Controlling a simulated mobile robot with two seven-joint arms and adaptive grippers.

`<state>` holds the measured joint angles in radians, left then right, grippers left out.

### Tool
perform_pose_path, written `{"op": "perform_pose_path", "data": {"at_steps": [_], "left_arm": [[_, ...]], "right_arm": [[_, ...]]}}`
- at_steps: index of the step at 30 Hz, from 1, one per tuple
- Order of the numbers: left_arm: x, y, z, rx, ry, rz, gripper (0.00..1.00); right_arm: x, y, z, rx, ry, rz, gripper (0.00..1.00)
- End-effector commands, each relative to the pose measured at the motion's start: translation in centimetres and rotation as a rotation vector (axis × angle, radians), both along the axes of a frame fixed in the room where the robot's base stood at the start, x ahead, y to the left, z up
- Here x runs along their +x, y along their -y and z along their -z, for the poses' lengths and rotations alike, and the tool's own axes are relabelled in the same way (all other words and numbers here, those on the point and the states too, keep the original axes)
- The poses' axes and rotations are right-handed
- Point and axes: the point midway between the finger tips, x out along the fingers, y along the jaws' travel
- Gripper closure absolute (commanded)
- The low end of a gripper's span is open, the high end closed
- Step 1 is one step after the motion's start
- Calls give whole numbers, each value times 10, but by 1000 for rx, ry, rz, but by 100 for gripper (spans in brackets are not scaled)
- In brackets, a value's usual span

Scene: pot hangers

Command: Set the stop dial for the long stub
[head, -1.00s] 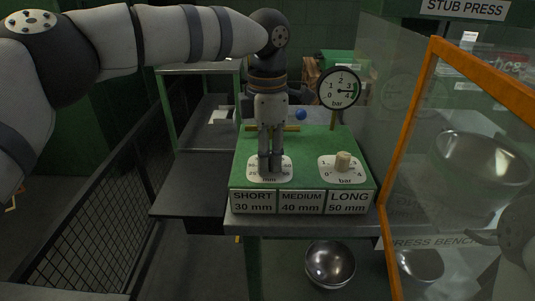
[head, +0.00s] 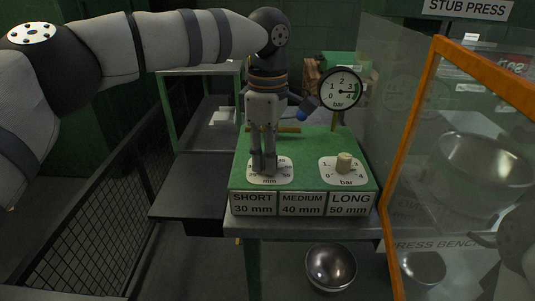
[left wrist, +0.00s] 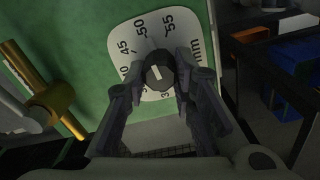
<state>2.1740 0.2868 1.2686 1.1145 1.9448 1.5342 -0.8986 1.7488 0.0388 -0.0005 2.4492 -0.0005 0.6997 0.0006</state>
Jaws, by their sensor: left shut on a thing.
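The stop dial is a dark round knob (left wrist: 159,74) with a pale mark on top, on a white scale plate (head: 284,175) marked in mm. In the left wrist view the plate (left wrist: 127,40) shows 45, 50 and 55. The value at the mark is not clear to me. My left gripper (head: 264,168) points down at the plate and is shut on the knob, with its fingers (left wrist: 160,80) on either side. The label for the long stub (head: 348,204) reads LONG 50 mm. My right gripper is not recognisable.
A pale knob (head: 344,162) on a bar scale sits to the right on the green press panel (head: 310,150). A round bar gauge (head: 340,89) stands behind it. An orange-framed clear guard (head: 412,130) closes off the right side. A metal bowl (head: 331,266) sits below.

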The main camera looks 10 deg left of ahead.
Motion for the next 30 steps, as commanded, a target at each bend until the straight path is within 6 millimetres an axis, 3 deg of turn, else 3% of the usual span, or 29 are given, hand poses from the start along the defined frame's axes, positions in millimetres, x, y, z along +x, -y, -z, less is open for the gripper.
{"op": "perform_pose_path", "data": {"at_steps": [12, 13, 15, 25, 30], "left_arm": [[0, 0, 0, 0, 0, 5, 100], [0, 0, 0, 0, 0, 5, 72], [0, 0, 0, 0, 0, 5, 56], [0, 0, -4, 0, 1, 5, 56], [1, 1, -40, -1, 5, 5, 56]], "right_arm": [[0, 0, 0, 0, 0, 0, 60], [0, 0, 0, 0, 0, 0, 60], [0, 0, 0, 0, 0, 0, 60], [0, 0, 0, 0, 0, 0, 60], [0, 0, 0, 0, 0, 0, 60]]}}
